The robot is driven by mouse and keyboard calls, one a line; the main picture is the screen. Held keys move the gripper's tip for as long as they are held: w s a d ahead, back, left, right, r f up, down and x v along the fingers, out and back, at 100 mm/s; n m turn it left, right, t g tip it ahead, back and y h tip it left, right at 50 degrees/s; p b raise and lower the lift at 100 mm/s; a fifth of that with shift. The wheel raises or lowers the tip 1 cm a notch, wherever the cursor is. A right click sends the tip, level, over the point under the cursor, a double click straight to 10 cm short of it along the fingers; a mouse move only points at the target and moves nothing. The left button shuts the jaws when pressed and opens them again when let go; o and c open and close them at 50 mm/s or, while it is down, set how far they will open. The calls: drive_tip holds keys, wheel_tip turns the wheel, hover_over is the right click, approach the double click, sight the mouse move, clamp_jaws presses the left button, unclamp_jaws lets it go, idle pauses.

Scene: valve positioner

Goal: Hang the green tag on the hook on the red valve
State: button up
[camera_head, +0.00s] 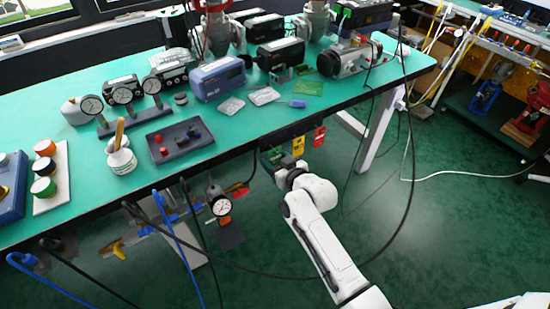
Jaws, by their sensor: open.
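A green tag (271,158) hangs under the table's front edge, left of a yellow tag (298,146) and a red tag (319,135). My gripper (279,172) is at the green tag, at the end of my white arm. Its jaws are open, but the fingers are small and partly hidden, so I cannot tell whether they touch or surround the tag. A valve with red parts (216,27) stands at the back of the green table (245,118), cut by the top of the picture. I cannot make out a hook on it.
Gauges (123,96), a blue box (218,77) and several black boxes crowd the tabletop. Black cables hang below the front edge, one looping past my arm. A hanging gauge (220,205) is to the left. The green floor (430,230) to the right is mostly clear.

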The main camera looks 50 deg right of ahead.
sight(276, 161)
drive_tip(key=c, duration=0.7)
drive_tip(key=shift+r, duration=0.15)
drive_tip(key=shift+r+p, duration=0.35)
drive_tip(key=shift+p, duration=0.1)
drive_tip(key=shift+f+p+v, duration=0.2)
drive_tip(key=shift+p+v, duration=0.05)
drive_tip(key=shift+v, duration=0.55)
drive_tip(key=shift+f+p+v, duration=0.2)
drive_tip(key=shift+p+v, duration=0.1)
drive_tip(key=shift+v, duration=0.5)
drive_tip(key=shift+f+p+v, duration=0.15)
drive_tip(key=shift+p+v, duration=0.1)
drive_tip(key=shift+v, duration=0.6)
drive_tip(key=shift+s, duration=0.15)
